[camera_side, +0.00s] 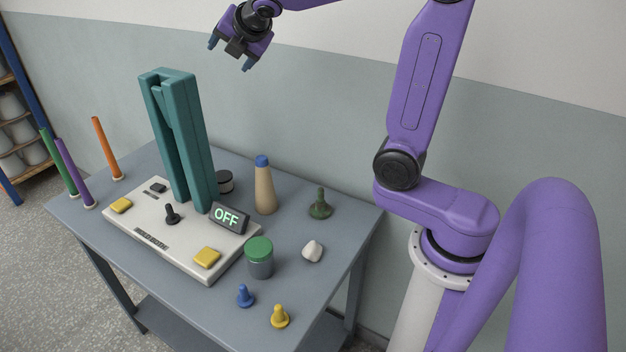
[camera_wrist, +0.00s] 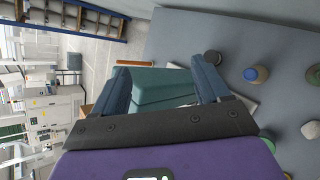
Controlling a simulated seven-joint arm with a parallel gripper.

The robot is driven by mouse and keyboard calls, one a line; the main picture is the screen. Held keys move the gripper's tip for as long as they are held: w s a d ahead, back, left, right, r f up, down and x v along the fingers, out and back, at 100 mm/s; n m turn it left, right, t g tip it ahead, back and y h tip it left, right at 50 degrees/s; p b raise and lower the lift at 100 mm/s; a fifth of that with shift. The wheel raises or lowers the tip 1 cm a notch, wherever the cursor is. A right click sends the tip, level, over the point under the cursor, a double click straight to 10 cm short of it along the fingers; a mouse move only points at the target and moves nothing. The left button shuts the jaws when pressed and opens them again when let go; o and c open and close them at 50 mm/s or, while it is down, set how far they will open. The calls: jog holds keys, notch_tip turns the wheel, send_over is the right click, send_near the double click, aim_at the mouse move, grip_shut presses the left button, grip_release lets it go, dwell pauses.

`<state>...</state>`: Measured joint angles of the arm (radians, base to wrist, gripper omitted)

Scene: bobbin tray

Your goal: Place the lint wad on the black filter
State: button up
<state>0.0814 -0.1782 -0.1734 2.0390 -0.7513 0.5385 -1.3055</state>
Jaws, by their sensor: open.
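The lint wad (camera_side: 313,250) is a small white lump on the table's right part, in front of the green pawn-shaped piece. It also shows near the right edge of the wrist view (camera_wrist: 308,130). The black filter (camera_side: 224,182) is a short dark cylinder with a pale band, behind the teal tower and partly hidden by it in the side view. Its dark round top shows in the wrist view (camera_wrist: 212,57). My gripper (camera_side: 229,55) is open and empty, high above the table's back edge, well away from both. Its fingers frame the teal tower in the wrist view.
A tall teal tower (camera_side: 182,135) stands on a white base (camera_side: 150,238) with an OFF display. A blue-topped cone (camera_side: 265,190), green-lidded canister (camera_side: 259,258), green piece (camera_side: 320,205), and blue and yellow pawns stand nearby. Coloured rods stand at the left.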

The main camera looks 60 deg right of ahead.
jog(key=s+a+f+m+g+y, duration=0.1)
jog(key=s+a+f+m+g, duration=0.15)
jog(key=s, duration=0.35)
jog(key=s+a+f+m+g, duration=0.2)
jog(key=s+g, duration=0.1)
jog(key=s, duration=0.2)
jog(key=m+g+y, duration=0.1)
jog(key=m+g, duration=0.1)
jog(key=g, duration=0.3)
send_over(313, 246)
jog(key=shift+t, duration=0.25)
jog(key=shift+w+a+f, duration=0.1)
jog(key=shift+a+f, duration=0.05)
jog(key=shift+f, duration=4.95)
jog(key=shift+a+f, duration=0.15)
jog(key=shift+f, duration=4.95)
jog(key=shift+w+a+f, duration=0.1)
jog(key=shift+a+f, duration=0.05)
jog(key=shift+f, duration=4.95)
jog(key=shift+f, duration=0.1)
jog(key=shift+s+d+f, duration=0.1)
jog(key=shift+d+f, duration=0.1)
jog(key=shift+f, duration=1.05)
jog(key=shift+s+d+f, duration=0.1)
jog(key=shift+d+f, duration=0.05)
jog(key=shift+f, duration=1.1)
jog(key=c, duration=1.1)
jog(key=shift+c, duration=0.5)
